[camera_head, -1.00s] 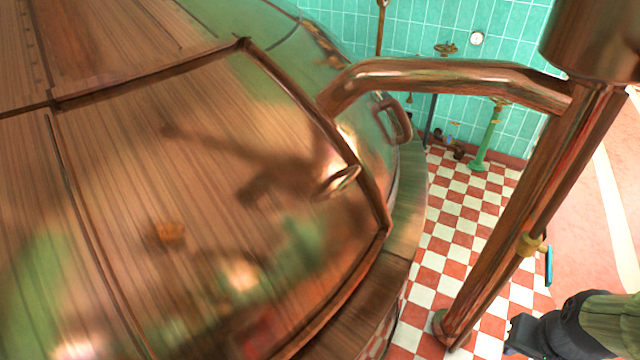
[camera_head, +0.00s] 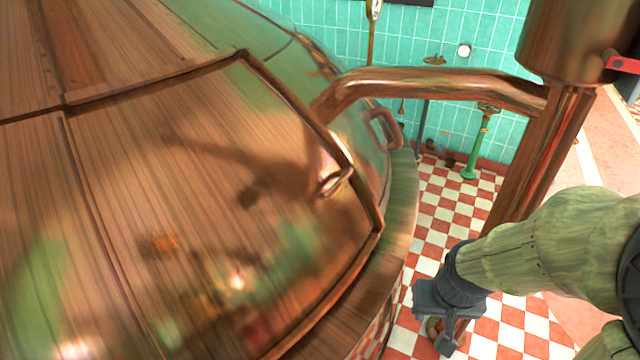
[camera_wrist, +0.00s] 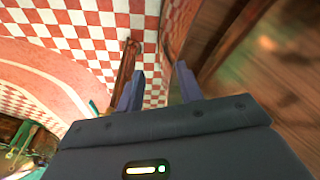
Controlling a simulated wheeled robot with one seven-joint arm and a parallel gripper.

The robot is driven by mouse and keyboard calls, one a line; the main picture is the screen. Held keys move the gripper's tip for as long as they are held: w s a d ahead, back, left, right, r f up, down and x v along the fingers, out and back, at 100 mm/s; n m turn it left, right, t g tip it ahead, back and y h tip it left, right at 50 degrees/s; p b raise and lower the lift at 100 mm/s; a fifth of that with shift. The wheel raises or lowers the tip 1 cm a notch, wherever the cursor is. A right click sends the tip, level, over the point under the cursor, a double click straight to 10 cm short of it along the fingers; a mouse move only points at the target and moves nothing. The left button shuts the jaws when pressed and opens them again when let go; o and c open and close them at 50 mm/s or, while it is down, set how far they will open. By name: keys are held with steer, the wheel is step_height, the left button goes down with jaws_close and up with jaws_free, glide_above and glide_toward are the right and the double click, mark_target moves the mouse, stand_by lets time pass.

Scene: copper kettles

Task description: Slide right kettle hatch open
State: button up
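The copper kettle (camera_head: 150,30) fills the left of the head view. Its hatch (camera_head: 200,210) is a large curved copper panel inside a raised frame, and no gap shows in it. A small handle (camera_head: 335,182) sits near the hatch's right edge. My gripper (camera_head: 446,338) is at the lower right, apart from the kettle, pointing down beside its rim and clear of the handle. In the wrist view its two fingers (camera_wrist: 158,78) stand apart with nothing between them. The kettle's side (camera_wrist: 235,50) shows at the right there.
A copper pipe (camera_head: 440,83) runs from beside the kettle to an upright copper post (camera_head: 540,150) behind my arm. Another loop handle (camera_head: 384,130) is on the kettle's far side. The checkered floor (camera_head: 450,200) is open between kettle and post.

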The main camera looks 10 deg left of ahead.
steer(key=shift+a, duration=0.15)
steer(key=shift+o, duration=0.5)
steer(key=w+n+t+y, duration=0.2)
steer(key=w+n+t, duration=0.5)
steer(key=w+n, duration=0.9)
steer(key=w+a+r+n+t+y+p, duration=0.1)
steer(key=w+a+n+y, duration=0.7)
steer(key=w+n+y, duration=0.2)
steer(key=shift+r+n+p, duration=0.3)
steer(key=shift+r+n, duration=0.1)
steer(key=shift+n, duration=0.7)
steer(key=shift+w, duration=0.15)
